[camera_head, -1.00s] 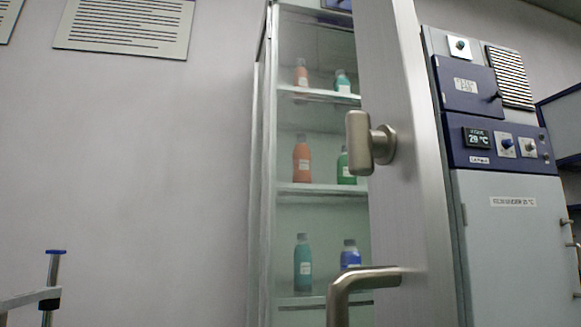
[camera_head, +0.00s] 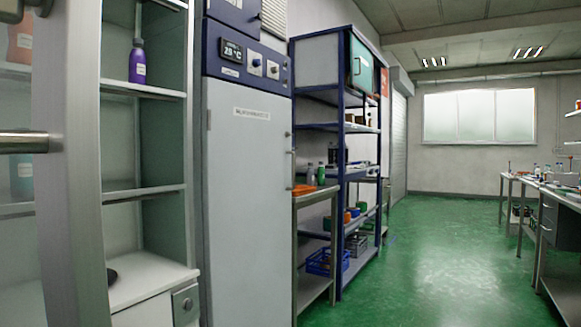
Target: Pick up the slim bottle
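No gripper of mine shows in the view. I cannot tell which bottle is the slim bottle. A purple bottle (camera_head: 137,63) with a white label stands upright on a cabinet shelf at the upper left. An orange bottle (camera_head: 20,41) and a teal bottle (camera_head: 21,175) show at the far left edge, partly cut off, behind glass. A small green-capped bottle (camera_head: 321,174) and a dark-looking bottle (camera_head: 311,175) stand on a metal side table (camera_head: 315,198) in the middle. More small bottles at the far right are too small to tell apart.
A cabinet door frame (camera_head: 72,170) with a handle (camera_head: 22,142) stands close at the left. A tall grey incubator (camera_head: 250,200) and blue shelving (camera_head: 345,130) follow. Workbenches (camera_head: 560,200) line the right. The green floor (camera_head: 430,265) between is clear.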

